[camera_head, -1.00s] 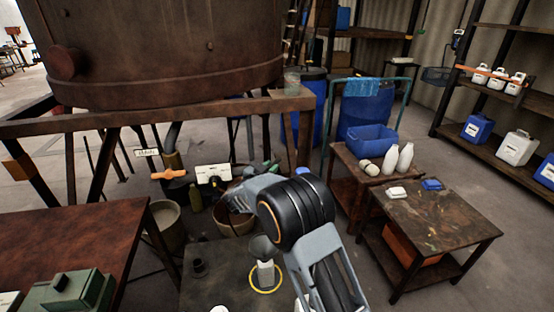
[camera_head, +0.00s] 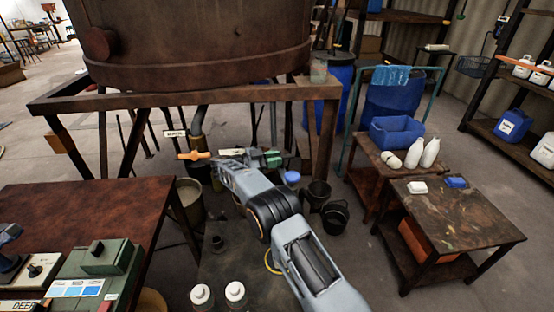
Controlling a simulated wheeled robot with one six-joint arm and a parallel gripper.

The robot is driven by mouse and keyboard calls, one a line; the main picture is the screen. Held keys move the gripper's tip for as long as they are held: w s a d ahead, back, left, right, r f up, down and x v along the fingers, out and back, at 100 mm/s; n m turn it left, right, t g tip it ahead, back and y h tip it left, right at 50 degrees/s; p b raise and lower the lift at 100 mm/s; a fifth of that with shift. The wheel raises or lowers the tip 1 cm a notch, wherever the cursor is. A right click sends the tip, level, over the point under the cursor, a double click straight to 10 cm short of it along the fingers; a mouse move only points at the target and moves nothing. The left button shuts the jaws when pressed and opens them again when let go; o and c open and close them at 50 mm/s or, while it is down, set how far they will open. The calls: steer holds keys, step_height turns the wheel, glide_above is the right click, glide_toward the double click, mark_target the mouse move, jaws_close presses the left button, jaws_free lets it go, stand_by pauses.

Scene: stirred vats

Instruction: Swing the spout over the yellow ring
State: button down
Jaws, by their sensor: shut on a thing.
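The spout's dark pipe (camera_head: 197,125) hangs below the large rusty vat, with an orange handle (camera_head: 193,156) at its lower part. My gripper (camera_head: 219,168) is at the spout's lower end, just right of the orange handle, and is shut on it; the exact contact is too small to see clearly. The yellow ring (camera_head: 268,262) lies on the dark low table, mostly hidden behind my arm. What stands in the ring is hidden by my arm. The spout's end is left of and behind the ring.
The vat (camera_head: 195,45) stands on a rusty frame (camera_head: 180,97). A pale bucket (camera_head: 189,200) is under the frame. Two white-capped bottles (camera_head: 218,296) stand in front. A brown table (camera_head: 90,212) is at left; a stained side table (camera_head: 455,215) is at right.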

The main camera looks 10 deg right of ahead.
steer(key=shift+a+g, duration=0.15)
steer(key=shift+g, duration=0.15)
steer(key=c, duration=1)
jaws_free()
steer(key=shift+c, duration=0.2)
steer(key=shift+r, duration=0.3)
steer(key=r, duration=0.3)
steer(key=shift+s+r, duration=0.25)
steer(key=shift+s, duration=0.05)
steer(key=s+d+r+b, duration=0.1)
steer(key=s+d+r, duration=0.1)
steer(key=s+r, duration=0.7)
steer(key=s, duration=0.4)
steer(key=shift+s+d, duration=0.15)
